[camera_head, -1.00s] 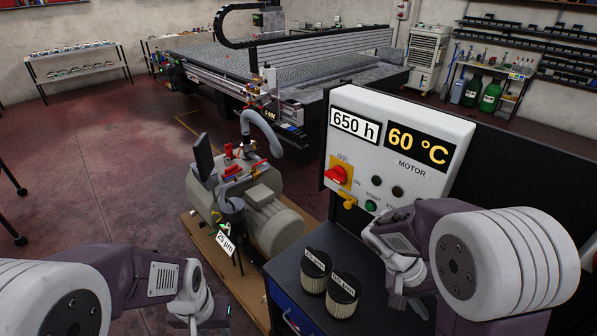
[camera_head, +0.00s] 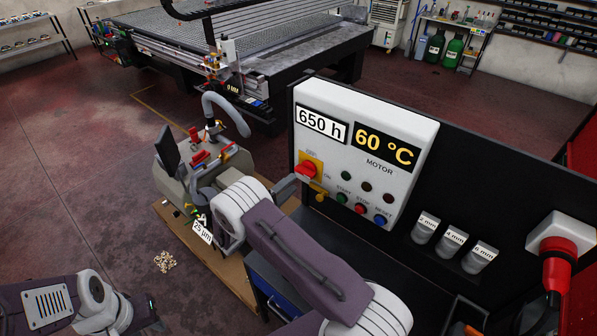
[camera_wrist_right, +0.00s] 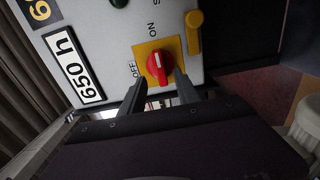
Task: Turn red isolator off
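The red isolator (camera_head: 306,170) is a rotary knob on a yellow plate, low on the left side of the white control panel (camera_head: 412,132). In the right wrist view the knob (camera_wrist_right: 159,68) sits between the fingertips of my right gripper (camera_wrist_right: 158,80), with OFF and ON printed beside it. The fingers are apart, one on each side of the knob; I cannot tell whether they touch it. In the head view my right gripper (camera_head: 290,184) is at the knob, partly covering the plate. My left gripper (camera_head: 150,316) is at the bottom left, far from the panel, its fingers unclear.
A pump with a grey hose (camera_head: 230,112) stands left of my right arm. Labelled cups (camera_head: 452,241) and a red plug (camera_head: 558,272) are to the right.

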